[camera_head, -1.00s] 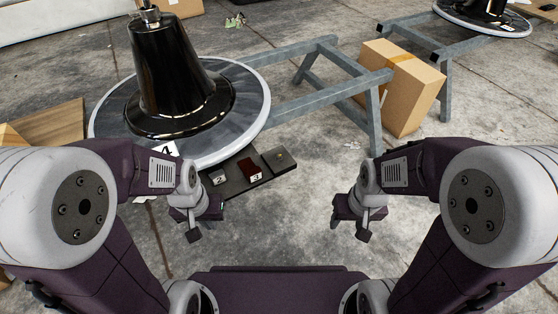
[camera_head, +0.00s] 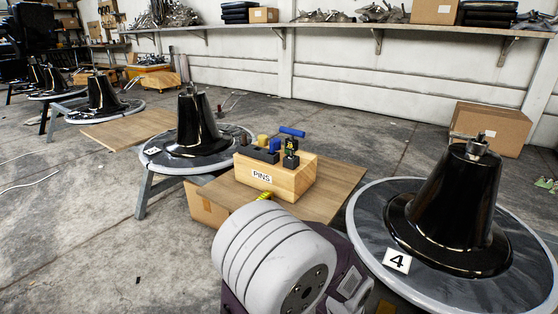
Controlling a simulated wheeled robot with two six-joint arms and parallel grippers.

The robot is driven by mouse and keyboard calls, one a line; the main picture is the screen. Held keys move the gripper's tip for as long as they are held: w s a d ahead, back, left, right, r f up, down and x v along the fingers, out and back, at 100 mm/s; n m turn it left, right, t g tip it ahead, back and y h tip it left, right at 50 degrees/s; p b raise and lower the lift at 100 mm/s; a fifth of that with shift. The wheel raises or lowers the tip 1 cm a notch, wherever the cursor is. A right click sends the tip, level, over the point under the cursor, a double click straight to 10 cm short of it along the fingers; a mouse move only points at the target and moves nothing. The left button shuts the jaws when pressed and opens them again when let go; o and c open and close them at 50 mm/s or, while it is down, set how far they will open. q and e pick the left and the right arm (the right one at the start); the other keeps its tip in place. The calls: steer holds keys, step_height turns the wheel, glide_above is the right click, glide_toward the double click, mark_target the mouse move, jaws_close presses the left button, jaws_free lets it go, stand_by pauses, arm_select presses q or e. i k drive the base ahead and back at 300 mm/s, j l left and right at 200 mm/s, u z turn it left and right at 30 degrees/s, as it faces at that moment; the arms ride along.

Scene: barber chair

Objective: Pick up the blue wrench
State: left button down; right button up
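A blue T-shaped handle, probably the blue wrench (camera_head: 292,132), stands upright at the right end of a wooden block labelled PINS (camera_head: 297,181). Its lower part is dark with green and yellow marks. The block rests on a brown board (camera_head: 335,190) in the middle of the view. A white and purple link of my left arm rises at the bottom centre, in front of the board. Neither gripper can be seen.
Beside the handle on the block are a blue piece (camera_head: 275,145), a yellow one (camera_head: 262,140) and dark ones. A black cone on a round base marked 4 (camera_head: 450,215) stands close on the right. Another cone (camera_head: 195,125) stands left of the block. A shelf (camera_head: 350,25) runs along the wall.

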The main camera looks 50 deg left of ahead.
mark_target(291, 144)
steer(key=u, duration=1.6)
